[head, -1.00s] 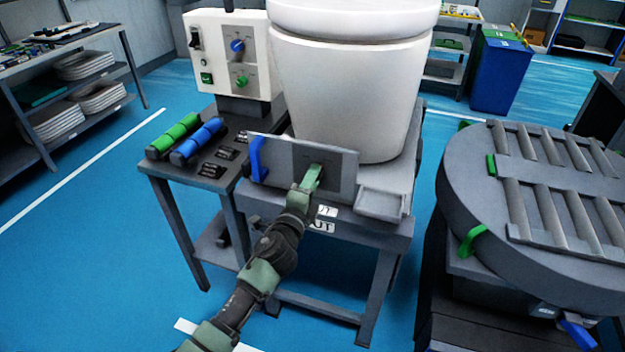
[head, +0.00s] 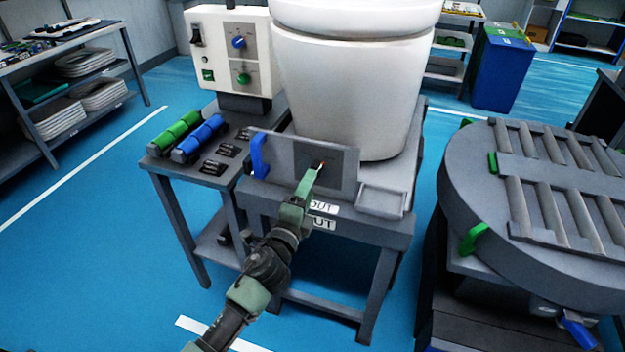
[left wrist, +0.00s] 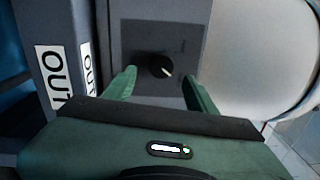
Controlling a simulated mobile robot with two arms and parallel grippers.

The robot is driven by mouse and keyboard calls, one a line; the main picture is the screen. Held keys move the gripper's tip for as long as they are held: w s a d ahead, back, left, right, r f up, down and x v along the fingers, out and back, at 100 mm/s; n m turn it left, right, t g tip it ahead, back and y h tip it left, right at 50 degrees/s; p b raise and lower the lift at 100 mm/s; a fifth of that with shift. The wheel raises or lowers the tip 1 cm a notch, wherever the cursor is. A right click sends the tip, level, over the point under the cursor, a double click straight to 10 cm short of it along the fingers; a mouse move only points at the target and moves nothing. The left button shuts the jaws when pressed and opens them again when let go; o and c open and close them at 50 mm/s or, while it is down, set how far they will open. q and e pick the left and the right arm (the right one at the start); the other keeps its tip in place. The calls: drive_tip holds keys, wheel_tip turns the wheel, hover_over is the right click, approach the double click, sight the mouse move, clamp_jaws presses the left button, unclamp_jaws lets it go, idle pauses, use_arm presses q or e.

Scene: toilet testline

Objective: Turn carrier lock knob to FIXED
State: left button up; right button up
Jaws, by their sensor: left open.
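The carrier lock knob (left wrist: 158,66) is small, round and black with a white pointer mark, on a dark square plate. In the left wrist view the pointer slants to the lower right; the plate's lettering is too small to read. My left gripper (left wrist: 160,88) is open, with one green finger on each side of the knob and nothing held. I cannot tell whether a finger touches it. In the head view my left gripper (head: 314,178) is in front of the grey panel (head: 342,180) and largely hides the knob. My right gripper is not in view.
A large white toilet-shaped body (head: 350,90) stands behind the panel. A blue handle (head: 258,155) is at the panel's left and a small tray (head: 382,200) at its right. A control box (head: 220,50) stands behind left. A grey roller turntable (head: 470,200) is to the right.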

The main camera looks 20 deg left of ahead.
use_arm(q)
drive_tip(key=shift+s+a, duration=0.1)
drive_tip(key=shift+s, duration=1.5)
drive_tip(key=shift+f, duration=0.1)
